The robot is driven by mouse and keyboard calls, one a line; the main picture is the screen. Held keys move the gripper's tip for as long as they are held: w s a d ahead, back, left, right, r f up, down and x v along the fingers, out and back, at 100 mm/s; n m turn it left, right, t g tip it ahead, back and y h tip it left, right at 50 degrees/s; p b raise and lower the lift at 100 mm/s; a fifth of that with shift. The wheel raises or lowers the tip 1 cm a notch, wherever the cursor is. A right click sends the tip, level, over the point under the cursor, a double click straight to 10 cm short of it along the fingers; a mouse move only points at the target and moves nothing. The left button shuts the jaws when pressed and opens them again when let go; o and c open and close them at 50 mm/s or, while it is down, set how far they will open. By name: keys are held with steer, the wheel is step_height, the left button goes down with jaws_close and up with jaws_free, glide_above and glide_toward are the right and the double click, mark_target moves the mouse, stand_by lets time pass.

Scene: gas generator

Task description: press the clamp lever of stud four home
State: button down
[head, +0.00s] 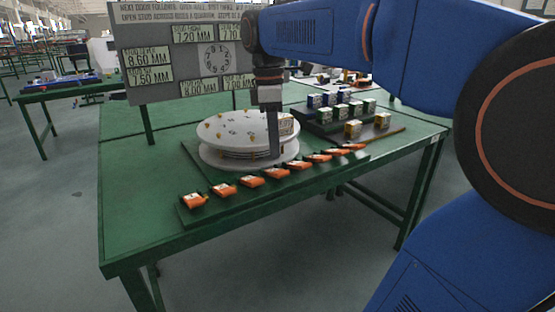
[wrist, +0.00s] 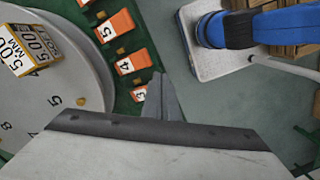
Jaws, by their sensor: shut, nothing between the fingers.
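The clamp lever numbered 4 is an orange piece with a white label, seen in the wrist view (wrist: 133,61). It lies between lever 5 (wrist: 115,25) and lever 3 (wrist: 139,93). In the head view the orange levers form a row along the table's front; their numbers are too small to read there. My gripper (head: 274,154) points down over the row, in front of the white round disc (head: 232,130). It is shut and empty. In the wrist view its fingertips (wrist: 162,88) are right of lever 3, partly hiding it, below and right of lever 4. Contact cannot be told.
A block marked 5.00 MM (wrist: 24,48) sits on the numbered disc. A dark stepped rack (head: 330,122) with several small blocks stands right of it. A grey sign board (head: 190,85) rises behind. Bare green table (head: 135,215) lies at the left.

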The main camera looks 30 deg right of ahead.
mark_target(281, 172)
steer(key=w+d+r+n+g, duration=0.3)
steer(key=w+r+n, duration=0.3)
steer(key=w, duration=0.3)
steer(key=shift+r, duration=0.25)
steer(key=shift+s, duration=0.1)
steer(key=x, duration=1.4)
steer(key=shift+a, duration=0.1)
steer(key=shift+s+f, duration=0.1)
steer(key=shift+s+f+t, duration=0.25)
steer(key=shift+s+t, duration=0.05)
steer(key=shift+t, duration=0.4)
steer(key=shift+s+f+t, duration=0.3)
steer(key=shift+t, duration=0.4)
steer(key=shift+s+f, duration=0.25)
steer(key=shift+f, duration=0.2)
